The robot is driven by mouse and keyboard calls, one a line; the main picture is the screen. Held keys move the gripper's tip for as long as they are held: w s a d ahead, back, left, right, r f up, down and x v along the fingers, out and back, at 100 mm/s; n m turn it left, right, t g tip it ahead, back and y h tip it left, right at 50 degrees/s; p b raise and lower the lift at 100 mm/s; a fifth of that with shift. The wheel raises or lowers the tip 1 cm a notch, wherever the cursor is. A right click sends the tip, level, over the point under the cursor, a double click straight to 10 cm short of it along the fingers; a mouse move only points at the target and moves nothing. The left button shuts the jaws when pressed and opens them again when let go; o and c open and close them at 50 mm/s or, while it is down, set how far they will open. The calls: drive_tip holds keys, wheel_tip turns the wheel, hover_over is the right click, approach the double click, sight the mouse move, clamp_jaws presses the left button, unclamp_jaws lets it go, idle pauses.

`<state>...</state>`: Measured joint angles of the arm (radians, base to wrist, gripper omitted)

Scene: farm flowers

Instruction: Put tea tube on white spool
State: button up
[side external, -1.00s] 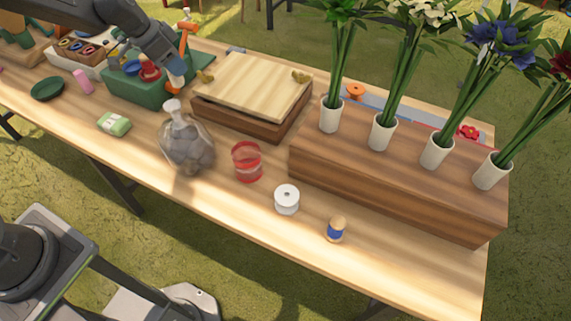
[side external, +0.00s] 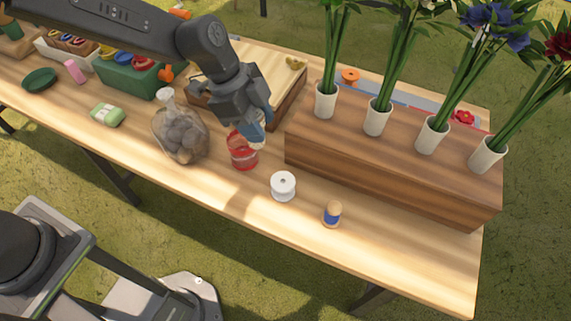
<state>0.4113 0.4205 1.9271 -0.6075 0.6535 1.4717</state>
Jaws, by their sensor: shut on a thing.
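The tea tube, as I take it, is a clear red cylinder (side external: 241,157) with darker red bands. It stands on the table left of the white spool (side external: 283,186), which is upright with its hub hole facing up. My gripper (side external: 253,137) reaches down from above at the tube's upper right rim and is shut on it. The fingers and wrist hide part of the tube's top. The tube appears to be still at table height, apart from the spool.
A wooden block (side external: 390,165) with several flower vases is behind the spool. A small blue-banded wooden spool (side external: 332,214) stands at right.

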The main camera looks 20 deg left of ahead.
drive_tip(key=shift+s+d+f, duration=0.2)
drive_tip(key=shift+d+f, duration=0.8)
drive_tip(key=shift+f, duration=0.3)
drive_tip(key=shift+s+d+f, duration=0.2)
drive_tip(key=shift+d+f, duration=0.85)
drive_tip(key=shift+f, duration=0.25)
drive_tip(key=shift+s+d+f, duration=0.2)
drive_tip(key=shift+d+f, duration=0.8)
drive_tip(key=shift+f, duration=0.3)
drive_tip(key=o, duration=0.9)
drive_tip(key=shift+f, duration=0.15)
